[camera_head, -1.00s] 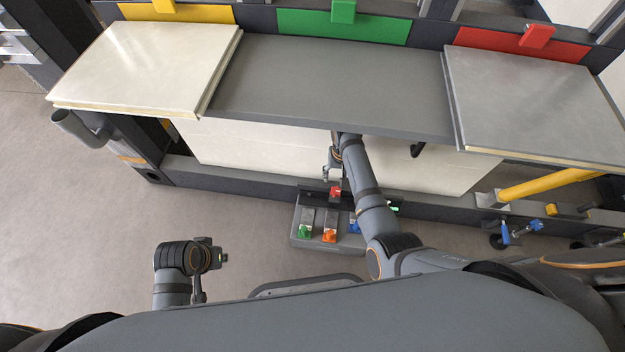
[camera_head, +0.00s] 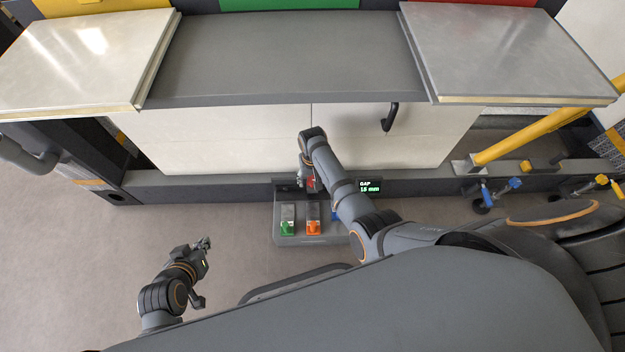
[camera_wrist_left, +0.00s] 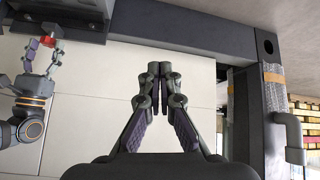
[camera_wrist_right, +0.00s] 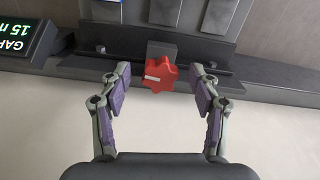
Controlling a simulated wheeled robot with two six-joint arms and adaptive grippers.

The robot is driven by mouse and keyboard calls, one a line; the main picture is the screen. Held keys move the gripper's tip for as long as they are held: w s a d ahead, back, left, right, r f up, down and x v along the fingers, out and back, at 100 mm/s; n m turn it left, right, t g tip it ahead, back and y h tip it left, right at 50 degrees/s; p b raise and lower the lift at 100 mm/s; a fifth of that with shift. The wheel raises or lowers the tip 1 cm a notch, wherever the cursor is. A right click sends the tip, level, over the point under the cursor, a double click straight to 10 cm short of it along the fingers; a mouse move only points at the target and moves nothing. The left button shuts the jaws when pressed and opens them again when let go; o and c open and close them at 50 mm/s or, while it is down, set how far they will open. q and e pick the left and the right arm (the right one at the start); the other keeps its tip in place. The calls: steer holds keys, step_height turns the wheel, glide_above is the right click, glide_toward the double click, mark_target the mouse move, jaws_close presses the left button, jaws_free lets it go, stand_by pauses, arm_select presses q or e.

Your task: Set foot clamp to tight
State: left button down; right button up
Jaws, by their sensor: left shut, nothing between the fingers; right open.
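A red lobed knob (camera_wrist_right: 161,76) with a white pointer mark sits on a grey bracket on the dark rail in the right wrist view. In the head view the knob (camera_head: 311,183) is partly hidden by my right gripper (camera_head: 306,176). My right gripper's open fingers (camera_wrist_right: 162,88) stand on either side of the knob, with visible space between. A black display (camera_head: 369,187) beside it reads "GAP 15 mm" in the head view. My left gripper (camera_head: 205,244) is shut and empty, low on the left, well away from the knob. I cannot tell which part is the foot clamp.
A grey box (camera_head: 283,240) below the knob carries a green control (camera_head: 287,228), an orange control (camera_head: 312,228) and a blue one mostly hidden by my right arm. Cream panels (camera_head: 220,135) and a grey shelf (camera_head: 280,60) stand behind. The floor at left is clear.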

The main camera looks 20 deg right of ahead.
steer(key=c, duration=1.2)
